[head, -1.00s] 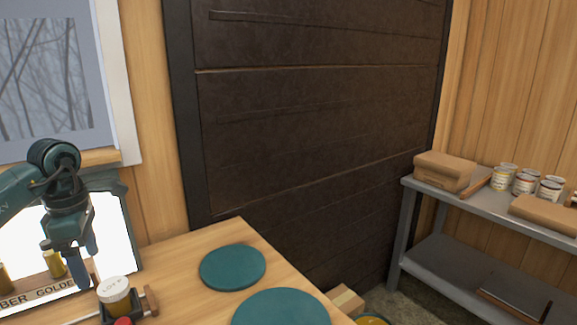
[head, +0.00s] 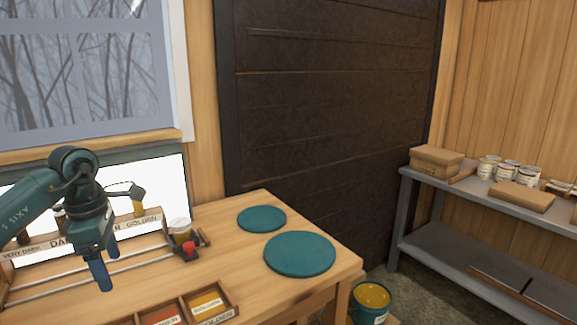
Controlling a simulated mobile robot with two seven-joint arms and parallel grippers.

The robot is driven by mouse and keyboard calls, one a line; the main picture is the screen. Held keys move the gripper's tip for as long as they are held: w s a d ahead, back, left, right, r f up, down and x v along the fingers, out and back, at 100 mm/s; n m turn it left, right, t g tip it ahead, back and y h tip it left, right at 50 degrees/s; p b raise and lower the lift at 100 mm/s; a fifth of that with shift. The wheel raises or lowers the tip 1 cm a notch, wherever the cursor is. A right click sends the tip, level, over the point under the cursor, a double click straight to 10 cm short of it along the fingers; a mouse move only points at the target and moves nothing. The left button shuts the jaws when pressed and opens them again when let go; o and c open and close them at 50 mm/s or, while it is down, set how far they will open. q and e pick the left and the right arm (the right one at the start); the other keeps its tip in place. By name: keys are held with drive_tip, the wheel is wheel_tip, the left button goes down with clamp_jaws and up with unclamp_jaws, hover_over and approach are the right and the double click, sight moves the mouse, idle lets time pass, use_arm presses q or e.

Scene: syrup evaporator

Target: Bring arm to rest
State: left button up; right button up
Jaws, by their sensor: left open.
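My left gripper (head: 102,268) comes in from the left in the head view. It hangs fingers down over the wooden table (head: 230,262), in front of the lit grading panel. It is open, and I see nothing between its fingers. My right gripper is not in view.
A lit panel (head: 165,176) with a labelled rack and small bottles stands at the table's back left. A yellow-filled bucket (head: 371,301) and grey shelf (head: 426,190) stand right.

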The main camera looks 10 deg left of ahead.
use_arm(q)
drive_tip(key=d+f+h, duration=0.3)
drive_tip(key=d+f, duration=0.1)
drive_tip(key=d, duration=0.4)
drive_tip(key=d+f+h, duration=0.3)
drive_tip(key=d+f, duration=0.1)
drive_tip(key=d, duration=0.3)
drive_tip(key=s+d+n+t+h, duration=0.2)
drive_tip(key=d+n+t+h, duration=0.1)
drive_tip(key=d+n+h, duration=0.5)
drive_tip(key=s+d+n+t+h, duration=0.25)
drive_tip(key=d+n+h, duration=0.2)
drive_tip(key=d, duration=0.55)
drive_tip(key=a+f+n+t+y, duration=0.2)
drive_tip(key=f+n+t+y, duration=0.25)
drive_tip(key=n, duration=0.65)
drive_tip(key=a+f+n+t+y, duration=0.3)
drive_tip(key=n+t+y, duration=0.25)
drive_tip(key=n, duration=0.45)
drive_tip(key=s+a+f+n+g+y, duration=0.3)
drive_tip(key=s+f+n+g+y, duration=0.2)
drive_tip(key=s+f+n, duration=0.7)
wheel_tip(320, 180, down, 2)
drive_tip(key=shift+s+a+y, duration=0.15)
drive_tip(key=shift+s+y, duration=0.3)
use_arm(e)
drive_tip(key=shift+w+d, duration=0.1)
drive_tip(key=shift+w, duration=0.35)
